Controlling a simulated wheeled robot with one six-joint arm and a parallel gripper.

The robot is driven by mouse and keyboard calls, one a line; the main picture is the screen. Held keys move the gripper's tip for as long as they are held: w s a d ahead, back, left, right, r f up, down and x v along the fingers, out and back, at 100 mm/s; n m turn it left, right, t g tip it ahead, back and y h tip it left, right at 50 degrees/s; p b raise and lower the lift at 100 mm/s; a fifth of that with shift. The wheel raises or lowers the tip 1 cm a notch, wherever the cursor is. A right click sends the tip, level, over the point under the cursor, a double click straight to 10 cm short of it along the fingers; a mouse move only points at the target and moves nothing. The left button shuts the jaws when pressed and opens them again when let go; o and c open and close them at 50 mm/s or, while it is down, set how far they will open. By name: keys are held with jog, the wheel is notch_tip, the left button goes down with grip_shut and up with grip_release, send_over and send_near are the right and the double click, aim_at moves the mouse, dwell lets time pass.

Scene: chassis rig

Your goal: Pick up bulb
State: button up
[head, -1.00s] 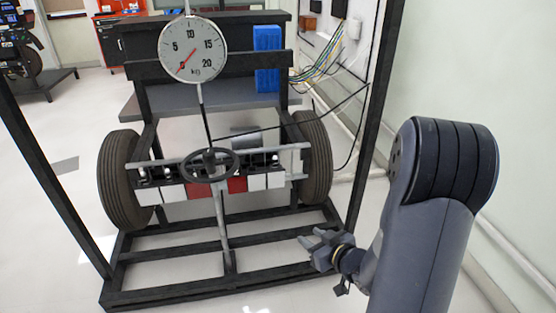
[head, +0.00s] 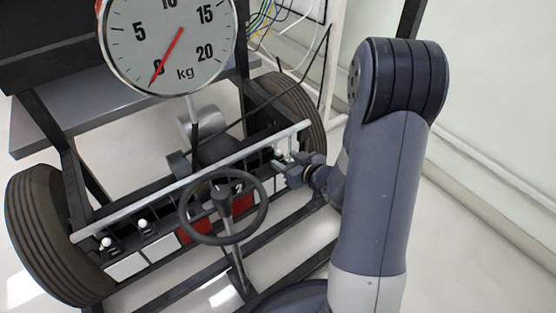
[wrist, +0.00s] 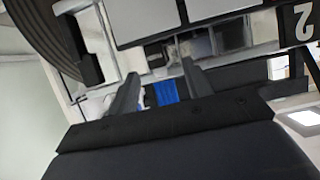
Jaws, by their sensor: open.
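Small white bulbs stand in dark holders along the rig's front bar. Two are at the left, one bulb (head: 107,243) and another bulb (head: 143,225). A third white bulb (head: 279,152) shows at the right end, close to my gripper (head: 283,168). My gripper is at the right end of the bar, its fingers pointing left. Whether it touches anything there is unclear. In the wrist view my gripper (wrist: 162,78) has its two fingers spread apart with nothing held between them. No bulb can be made out clearly in that view.
A steering wheel (head: 223,207) stands in front of the bar, left of my gripper. A large kg dial (head: 170,38) hangs above. Tyres flank the rig, a left tyre (head: 48,235) and a right tyre (head: 300,105). White and red panels line the bar's front.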

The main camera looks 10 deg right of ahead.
aim_at(280, 155)
jog(key=b+x, duration=0.2)
jog(key=x, duration=0.3)
jog(key=shift+w+r, duration=0.15)
jog(key=shift+c, duration=0.2)
jog(key=shift+d, duration=0.1)
grip_shut()
